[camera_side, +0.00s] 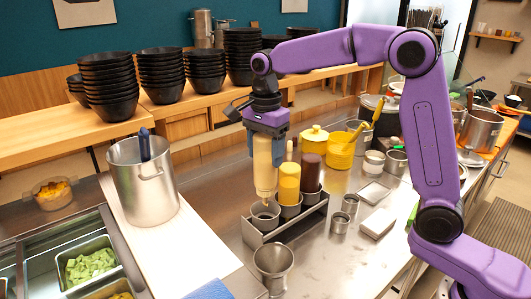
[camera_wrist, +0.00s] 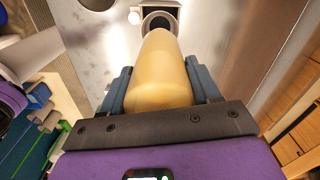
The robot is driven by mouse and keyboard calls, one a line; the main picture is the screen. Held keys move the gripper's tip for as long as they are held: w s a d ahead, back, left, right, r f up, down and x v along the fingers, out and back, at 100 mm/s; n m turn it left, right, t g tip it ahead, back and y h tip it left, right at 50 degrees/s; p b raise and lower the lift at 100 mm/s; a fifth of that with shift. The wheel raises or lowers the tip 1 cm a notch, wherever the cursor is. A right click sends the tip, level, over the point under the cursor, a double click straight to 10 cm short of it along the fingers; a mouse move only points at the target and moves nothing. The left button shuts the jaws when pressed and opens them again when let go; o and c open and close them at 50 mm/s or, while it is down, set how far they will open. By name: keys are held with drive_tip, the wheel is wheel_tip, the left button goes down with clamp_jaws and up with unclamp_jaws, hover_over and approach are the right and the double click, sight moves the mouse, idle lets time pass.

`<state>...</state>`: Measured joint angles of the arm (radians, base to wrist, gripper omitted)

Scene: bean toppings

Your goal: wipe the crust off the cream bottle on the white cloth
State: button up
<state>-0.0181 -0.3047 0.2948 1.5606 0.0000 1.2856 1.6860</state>
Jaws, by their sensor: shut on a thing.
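My gripper (camera_side: 265,138) is shut on the cream bottle (camera_side: 265,168) and holds it upright with its nozzle down. The nozzle tip is at or just above the front cup of the grey metal rack (camera_side: 268,236); I cannot tell if it is inside the rim. In the wrist view the bottle (camera_wrist: 157,75) lies between the blue fingers of my gripper (camera_wrist: 160,90), pointing at a dark round opening. Crust on the nozzle is too small to see. A folded white block, likely the white cloth (camera_side: 377,223), lies on the steel counter right of the rack.
A yellow bottle (camera_side: 289,183) and a dark brown bottle (camera_side: 311,172) stand in the rack beside the cream one. A metal cup (camera_side: 273,262) is in front. Small tins (camera_side: 340,222) stand between rack and cloth. A large steel pot (camera_side: 145,185) is at left.

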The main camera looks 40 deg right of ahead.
wheel_tip(320, 180, up, 11)
drive_tip(key=shift+f, duration=0.1)
drive_tip(key=s+d+m, duration=0.3)
drive_tip(key=s+d, duration=0.6)
drive_tip(key=d, duration=0.5)
drive_tip(key=s+d+m, duration=0.3)
drive_tip(key=s+d, duration=0.6)
drive_tip(key=d, duration=0.4)
wheel_tip(320, 180, down, 16)
drive_tip(key=d+f, duration=0.4)
drive_tip(key=d, duration=0.1)
drive_tip(key=shift+w+a, duration=0.15)
drive_tip(key=shift+a, duration=1.1)
drive_tip(key=shift+w+a, duration=0.1)
drive_tip(key=shift+a, duration=1.1)
